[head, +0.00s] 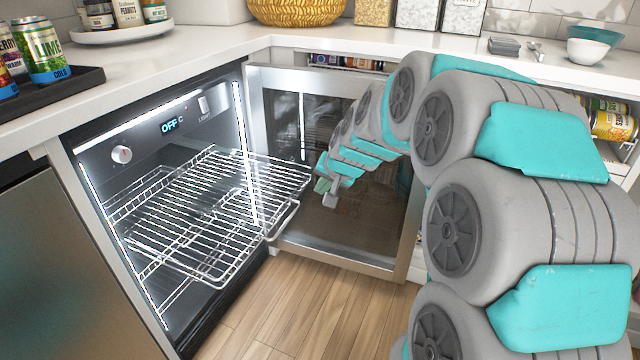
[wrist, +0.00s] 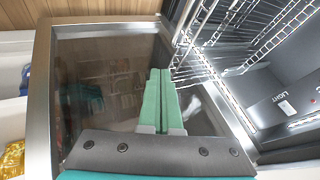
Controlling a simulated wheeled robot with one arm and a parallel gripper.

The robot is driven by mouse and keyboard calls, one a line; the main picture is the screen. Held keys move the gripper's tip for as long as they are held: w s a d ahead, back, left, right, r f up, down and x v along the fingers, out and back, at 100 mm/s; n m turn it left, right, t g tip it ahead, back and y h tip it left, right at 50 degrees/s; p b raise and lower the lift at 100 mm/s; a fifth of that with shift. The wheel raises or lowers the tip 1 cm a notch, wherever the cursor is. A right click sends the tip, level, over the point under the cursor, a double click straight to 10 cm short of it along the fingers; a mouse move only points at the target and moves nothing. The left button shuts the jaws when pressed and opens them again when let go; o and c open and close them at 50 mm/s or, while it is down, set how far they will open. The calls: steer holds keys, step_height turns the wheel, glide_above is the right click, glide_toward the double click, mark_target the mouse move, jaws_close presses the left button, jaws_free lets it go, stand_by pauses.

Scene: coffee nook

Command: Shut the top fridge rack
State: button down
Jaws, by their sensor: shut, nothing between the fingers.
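The top fridge rack (head: 222,190) is a chrome wire shelf, pulled partly out of the lit fridge (head: 140,128), with its front edge beyond the opening. The fridge door (head: 345,225) stands open to the right of the rack. My gripper (head: 326,192) is just right of the rack's front edge, in front of the door's inner face. In the wrist view the green fingers of my gripper (wrist: 160,72) are together with nothing between them. The rack also shows at the upper right of the wrist view (wrist: 240,28); I cannot tell whether the fingers touch it.
A counter (head: 180,55) runs above the fridge, holding a black tray (head: 60,100) with cans and a wicker basket (head: 297,10). Open shelving with cans (head: 612,124) is at the right. The wooden floor (head: 300,310) before the fridge is clear.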

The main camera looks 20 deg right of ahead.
steer(key=shift+w+a+f+p, duration=0.2)
steer(key=shift+w+a+f, duration=0.35)
steer(key=shift+w+f, duration=0.5)
steer(key=shift+w+a+f+p, duration=0.2)
steer(key=shift+w+a+f, duration=0.45)
steer(key=shift+w, duration=0.55)
steer(key=shift+w+a+f+p, duration=0.2)
steer(key=shift+w+a+f, duration=0.3)
steer(key=shift+w+f, duration=0.55)
steer(key=shift+w+r, duration=0.1)
steer(key=shift+w, duration=0.05)
